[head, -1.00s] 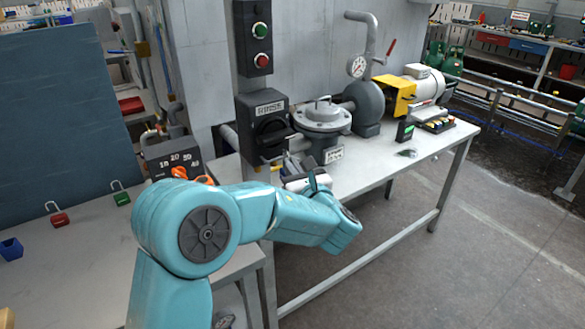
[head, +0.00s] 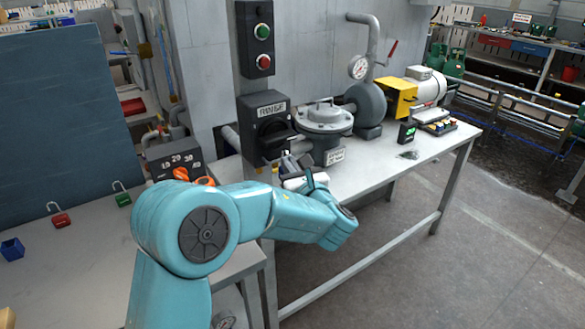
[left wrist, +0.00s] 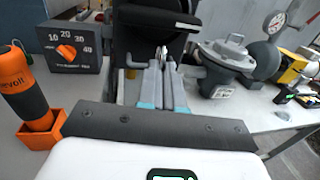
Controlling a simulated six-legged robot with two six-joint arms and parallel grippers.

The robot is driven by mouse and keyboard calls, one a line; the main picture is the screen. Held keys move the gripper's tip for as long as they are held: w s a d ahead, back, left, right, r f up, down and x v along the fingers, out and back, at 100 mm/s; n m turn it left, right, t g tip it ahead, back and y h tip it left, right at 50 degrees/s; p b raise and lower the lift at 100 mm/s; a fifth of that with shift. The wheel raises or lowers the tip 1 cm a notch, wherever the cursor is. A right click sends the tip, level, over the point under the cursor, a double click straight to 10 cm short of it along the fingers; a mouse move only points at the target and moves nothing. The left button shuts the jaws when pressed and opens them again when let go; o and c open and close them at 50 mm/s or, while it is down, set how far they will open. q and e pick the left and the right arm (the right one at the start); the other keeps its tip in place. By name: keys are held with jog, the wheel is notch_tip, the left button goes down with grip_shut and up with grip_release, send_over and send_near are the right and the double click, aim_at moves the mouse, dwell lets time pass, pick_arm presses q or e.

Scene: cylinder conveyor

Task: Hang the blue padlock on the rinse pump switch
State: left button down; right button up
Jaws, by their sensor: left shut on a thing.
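The rinse pump switch (head: 268,130) is a dark box with a black rotary handle and a RINSE label, mounted on a post. It also fills the top middle of the left wrist view (left wrist: 150,42). My left gripper (head: 283,165) is just below and in front of the switch, partly hidden by my arm. In the left wrist view its fingers (left wrist: 163,82) are shut. A small silver loop, like the blue padlock's shackle (left wrist: 162,54), shows at the fingertips against the dark switch. The padlock's body is hidden, and I cannot tell whether the loop touches the switch. My right gripper is not in view.
A dial box (head: 174,158) stands left of the switch. The grey pump (head: 324,117) is close on its right.

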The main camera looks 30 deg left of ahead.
pick_arm(q)
jog(key=shift+x, duration=1)
jog(key=shift+s+a+r, duration=0.2)
jog(key=shift+a+r, duration=0.35)
jog(key=shift+r, duration=0.1)
jog(key=shift+d+f+b, duration=0.3)
jog(key=shift+d+f, duration=0.05)
jog(key=shift+d, duration=0.05)
dwell(0.5)
jog(key=shift+d+f, duration=0.1)
jog(key=shift+s, duration=0.15)
jog(key=w+b+v, duration=0.1)
jog(key=v, duration=0.5)
jog(key=shift+d+f, duration=0.2)
jog(key=shift+d, duration=0.5)
dwell(0.6)
